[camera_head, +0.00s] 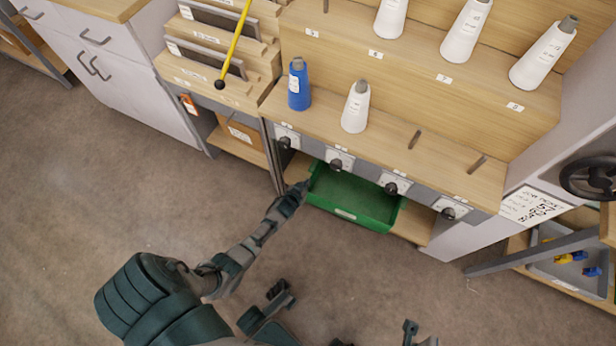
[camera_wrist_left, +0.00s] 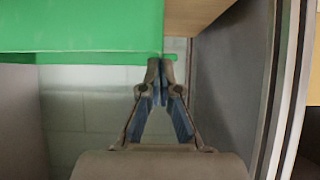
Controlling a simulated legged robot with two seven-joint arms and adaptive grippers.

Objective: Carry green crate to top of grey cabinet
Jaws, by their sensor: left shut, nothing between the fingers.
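The green crate (camera_head: 345,211) sits on a low wooden shelf under the bobbin rack, open top up and seemingly empty. My left gripper (camera_head: 303,187) is at the crate's left end, with its fingers together. In the left wrist view the crate (camera_wrist_left: 80,28) fills the upper left. There the left gripper's (camera_wrist_left: 160,70) tips meet just below the crate's right corner, with nothing visible between them. I cannot tell whether they touch it. The grey cabinet (camera_head: 140,85) stands at the upper left, with its wooden top (camera_head: 105,6) partly out of frame. My right gripper cannot be made out.
A blue cone (camera_head: 299,86) and a white cone (camera_head: 356,108) stand on the rack above the crate. A dark upright post (camera_head: 270,155) stands left of the crate. A knobbed rail (camera_head: 365,177) runs above it. The floor (camera_head: 60,200) in front is open.

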